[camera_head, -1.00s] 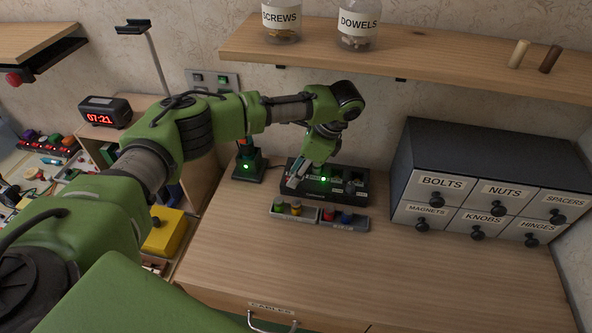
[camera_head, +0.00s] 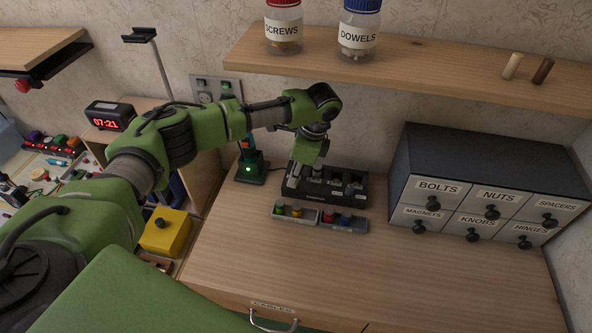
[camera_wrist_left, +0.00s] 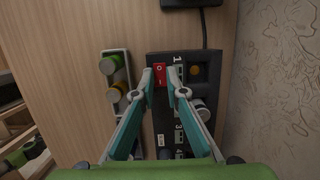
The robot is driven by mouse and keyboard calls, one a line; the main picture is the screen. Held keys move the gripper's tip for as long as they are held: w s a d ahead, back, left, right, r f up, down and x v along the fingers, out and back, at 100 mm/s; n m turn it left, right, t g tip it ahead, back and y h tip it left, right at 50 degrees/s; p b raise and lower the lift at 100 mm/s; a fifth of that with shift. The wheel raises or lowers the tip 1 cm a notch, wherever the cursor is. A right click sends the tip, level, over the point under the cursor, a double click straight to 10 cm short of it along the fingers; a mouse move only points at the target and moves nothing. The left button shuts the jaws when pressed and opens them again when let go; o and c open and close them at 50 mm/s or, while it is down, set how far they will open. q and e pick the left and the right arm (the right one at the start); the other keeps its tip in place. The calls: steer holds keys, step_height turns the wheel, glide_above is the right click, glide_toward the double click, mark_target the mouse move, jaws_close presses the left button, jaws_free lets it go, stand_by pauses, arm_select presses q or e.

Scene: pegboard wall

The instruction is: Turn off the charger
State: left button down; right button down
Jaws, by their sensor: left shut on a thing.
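The charger (camera_head: 328,197) is a black box with numbered bays at the back of the bench, with cells in several bays. In the left wrist view the charger (camera_wrist_left: 187,57) has a red rocker switch (camera_wrist_left: 160,74) at its upper left corner. My left gripper (camera_wrist_left: 160,82) has its two fingertips on either side of this switch and is shut on it. In the head view my left gripper (camera_head: 296,183) reaches down at the charger's left end and hides the switch there. No green light shows on the charger. My right gripper is not in view.
Two small trays (camera_head: 320,226) with coloured cells lie just in front of the charger. A stand (camera_head: 250,172) with a green light is left of it. A labelled drawer cabinet (camera_head: 405,165) stands to the right. A shelf (camera_head: 440,66) with jars hangs above. The front bench is clear.

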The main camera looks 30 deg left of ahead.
arm_select(q)
steer(key=shift+s+a+h+p, duration=0.15)
steer(key=shift+h+p, duration=0.25)
steer(key=shift+h, duration=0.2)
steer(key=c, duration=2)
jaws_free()
steer(key=shift+c, duration=0.2)
